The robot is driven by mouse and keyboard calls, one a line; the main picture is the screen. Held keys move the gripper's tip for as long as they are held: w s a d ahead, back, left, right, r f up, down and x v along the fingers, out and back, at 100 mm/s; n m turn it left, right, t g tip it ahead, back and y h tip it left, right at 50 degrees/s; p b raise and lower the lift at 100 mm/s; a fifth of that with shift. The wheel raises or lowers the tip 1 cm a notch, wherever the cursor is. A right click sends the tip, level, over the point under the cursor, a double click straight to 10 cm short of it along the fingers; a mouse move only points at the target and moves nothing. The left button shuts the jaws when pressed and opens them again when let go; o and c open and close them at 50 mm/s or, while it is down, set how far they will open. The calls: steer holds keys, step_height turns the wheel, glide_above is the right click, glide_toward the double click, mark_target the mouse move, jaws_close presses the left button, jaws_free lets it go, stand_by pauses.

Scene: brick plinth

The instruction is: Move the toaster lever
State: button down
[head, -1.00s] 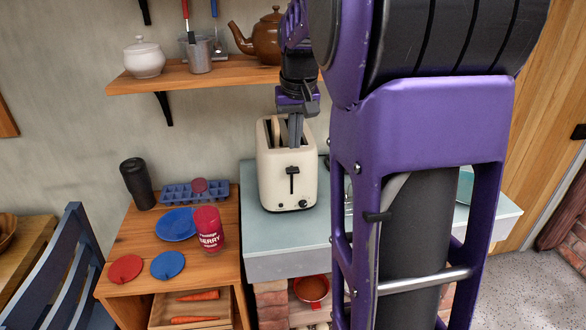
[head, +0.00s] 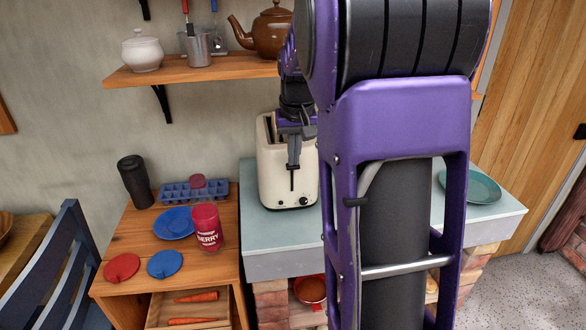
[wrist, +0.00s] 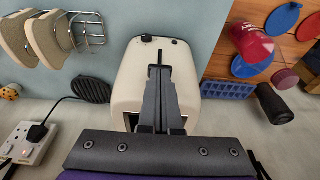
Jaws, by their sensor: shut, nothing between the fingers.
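The cream toaster (head: 268,187) stands upright on the pale blue-grey top of the plinth, its front with the dark lever slot (head: 292,182) facing me. My gripper (head: 293,165) is shut and empty, pointing down in front of the toaster's upper front. Its fingertips lie over the lever area and partly hide the lever. In the wrist view the shut fingers (wrist: 160,76) reach across the toaster (wrist: 128,72) to the lever (wrist: 153,71), with the slot running on beyond them. I cannot tell whether the fingertips touch the lever.
A wooden shelf (head: 200,73) with a brown teapot (head: 268,36) is above. Left of the plinth, a wooden cabinet (head: 130,235) holds a red cup (head: 206,228), plates and an ice tray (head: 190,191). A teal plate (head: 475,187) lies to the right. My arm hides the plinth's middle.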

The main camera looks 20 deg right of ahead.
step_height(320, 180, down, 6)
steer(key=s+b, duration=0.3)
steer(key=b, duration=0.1)
steer(key=shift+a+b, duration=0.3)
steer(key=shift+a, duration=0.15)
stand_by(0.4)
steer(key=shift+r, duration=0.1)
